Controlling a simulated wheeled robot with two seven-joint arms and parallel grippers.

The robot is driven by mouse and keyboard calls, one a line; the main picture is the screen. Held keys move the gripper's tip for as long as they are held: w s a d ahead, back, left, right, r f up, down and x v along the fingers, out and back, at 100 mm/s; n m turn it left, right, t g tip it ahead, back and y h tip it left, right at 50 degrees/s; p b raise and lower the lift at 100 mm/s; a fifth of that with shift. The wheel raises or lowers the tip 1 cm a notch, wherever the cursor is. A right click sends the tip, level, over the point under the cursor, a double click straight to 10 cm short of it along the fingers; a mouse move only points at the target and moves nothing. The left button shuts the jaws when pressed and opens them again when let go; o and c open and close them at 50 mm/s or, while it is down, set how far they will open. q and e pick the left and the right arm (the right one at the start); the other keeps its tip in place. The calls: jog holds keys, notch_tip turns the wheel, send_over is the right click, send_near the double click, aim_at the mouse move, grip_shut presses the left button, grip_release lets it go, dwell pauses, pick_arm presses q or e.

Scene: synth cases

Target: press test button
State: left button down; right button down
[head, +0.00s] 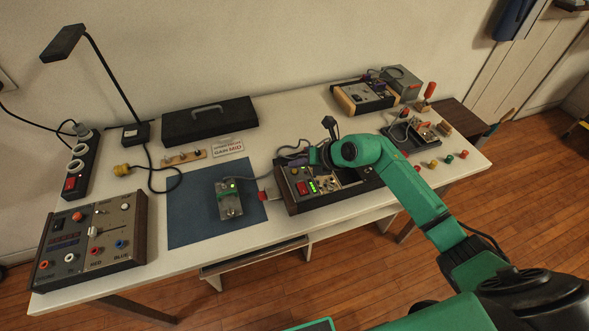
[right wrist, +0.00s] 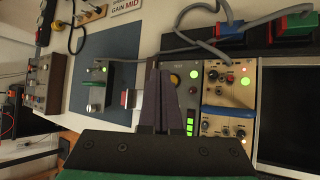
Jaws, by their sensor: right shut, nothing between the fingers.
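The test console (head: 283,197) is a dark-sided box with a metal panel right of the blue mat. Contact cannot be told. My left gripper is out of view.
A grey pedal-like box (head: 229,205) sits on the blue mat (head: 190,222), with a red-ended piece (head: 263,196) between it and the console. A control box (head: 93,237) stands front left. A dark case (head: 209,121) and GAIN MID card (head: 228,148) lie behind.

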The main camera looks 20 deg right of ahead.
notch_tip(320, 180, up, 5)
jog(key=p, duration=0.4)
dwell(0.3)
dwell(0.4)
